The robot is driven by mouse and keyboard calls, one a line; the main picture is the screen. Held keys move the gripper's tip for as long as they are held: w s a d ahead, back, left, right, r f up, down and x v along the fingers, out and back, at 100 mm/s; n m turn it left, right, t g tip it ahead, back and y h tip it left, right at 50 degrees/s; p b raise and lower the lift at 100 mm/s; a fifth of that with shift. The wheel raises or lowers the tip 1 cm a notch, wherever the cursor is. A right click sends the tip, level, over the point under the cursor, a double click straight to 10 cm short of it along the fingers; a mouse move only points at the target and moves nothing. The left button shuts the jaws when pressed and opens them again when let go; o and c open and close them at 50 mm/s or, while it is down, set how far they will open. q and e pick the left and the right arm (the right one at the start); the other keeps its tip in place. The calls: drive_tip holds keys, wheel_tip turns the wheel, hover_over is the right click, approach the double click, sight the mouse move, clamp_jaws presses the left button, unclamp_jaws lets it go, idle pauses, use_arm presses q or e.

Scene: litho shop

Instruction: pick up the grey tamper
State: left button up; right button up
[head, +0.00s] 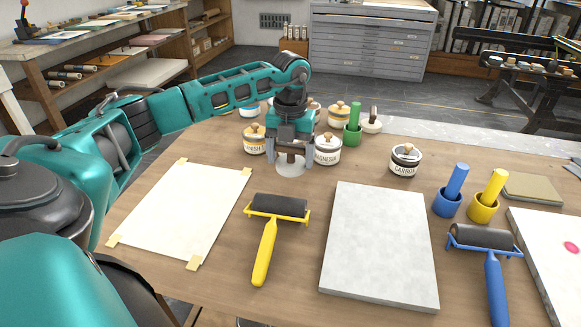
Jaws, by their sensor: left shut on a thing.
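The grey tamper (291,168) has a pale round base and a brown handle, and it stands upright on the wooden table among the jars. My left gripper (291,157) points down over it and is shut on its handle. The gripper hides most of the handle. I cannot tell whether the base is touching the table or just above it. My right gripper is not in view.
Labelled jars stand close by at left (254,140) and right (327,153). A green mortar (352,135) and a pale dark-handled tool (372,125) are behind. In front lie a yellow roller (266,252), a paper sheet (182,212) and a stone slab (380,245).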

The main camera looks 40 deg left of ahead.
sight(291, 145)
use_arm(q)
wheel_tip(291, 145, up, 14)
drive_tip(key=p, duration=0.2)
drive_tip(key=shift+r, duration=0.25)
drive_tip(key=o, duration=0.7)
drive_tip(key=c, duration=0.5)
